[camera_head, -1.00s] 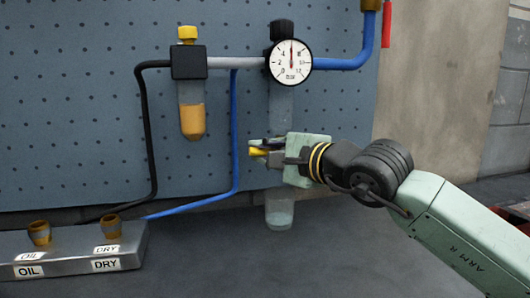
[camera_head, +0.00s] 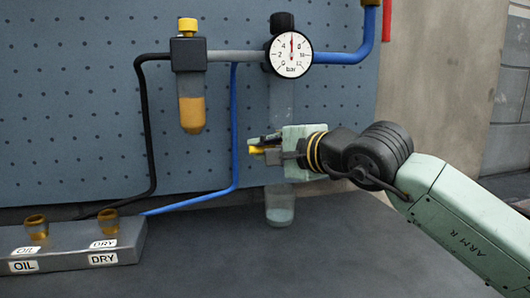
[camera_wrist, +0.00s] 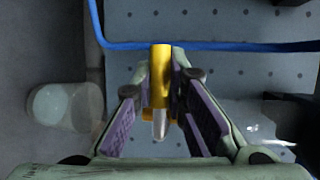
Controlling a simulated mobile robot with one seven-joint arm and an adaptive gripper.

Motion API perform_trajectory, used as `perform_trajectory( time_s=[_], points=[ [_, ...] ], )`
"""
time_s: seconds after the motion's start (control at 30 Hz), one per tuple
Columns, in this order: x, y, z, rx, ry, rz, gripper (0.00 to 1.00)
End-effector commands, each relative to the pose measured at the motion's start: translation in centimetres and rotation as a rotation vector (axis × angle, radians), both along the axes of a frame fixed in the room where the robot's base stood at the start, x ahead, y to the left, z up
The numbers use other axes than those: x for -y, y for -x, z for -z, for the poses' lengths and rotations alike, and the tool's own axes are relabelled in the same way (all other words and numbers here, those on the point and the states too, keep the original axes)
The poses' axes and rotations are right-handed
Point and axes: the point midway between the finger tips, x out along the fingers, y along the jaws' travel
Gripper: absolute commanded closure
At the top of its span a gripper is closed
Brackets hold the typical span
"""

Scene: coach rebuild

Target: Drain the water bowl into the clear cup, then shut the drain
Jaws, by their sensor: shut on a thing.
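The water bowl (camera_head: 281,100) is a tall clear vessel below the round pressure gauge in the head view. My gripper hides its lower end. The clear cup (camera_head: 280,213) stands upright below my gripper, with pale liquid in its lower part. It also shows at the left in the wrist view (camera_wrist: 62,106). My gripper (camera_head: 262,148) is in front of the bowl's lower end. In the wrist view its purple-padded fingers (camera_wrist: 161,75) are shut on a yellow drain handle (camera_wrist: 160,62) with a pale metal tip. I cannot tell whether the drain is open.
An amber-filled bowl (camera_head: 191,112) hangs left of the gauge (camera_head: 290,54). Blue (camera_head: 233,130) and black (camera_head: 145,120) hoses run down the pegboard. A metal block (camera_head: 70,243) labelled OIL and DRY sits at the lower left.

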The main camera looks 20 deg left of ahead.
Motion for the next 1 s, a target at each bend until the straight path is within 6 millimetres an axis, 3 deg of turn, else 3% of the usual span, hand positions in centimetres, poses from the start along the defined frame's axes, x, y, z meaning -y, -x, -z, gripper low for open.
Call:
perform_trajectory(
  time_s=[0.07,0.1,0.4,0.77,1.0],
  points=[
    [0.0,0.0,0.1,0.002,0.004,0.001,1.0],
    [0.0,0.0,0.1,0.002,0.004,0.001,0.86],
    [0.0,0.0,0.1,0.0,0.002,0.001,0.66],
    [0.4,0.2,0.0,0.0,0.001,0.002,0.66],
    [3.8,2.3,-0.8,0.0,-0.002,0.004,0.66]
  ],
)
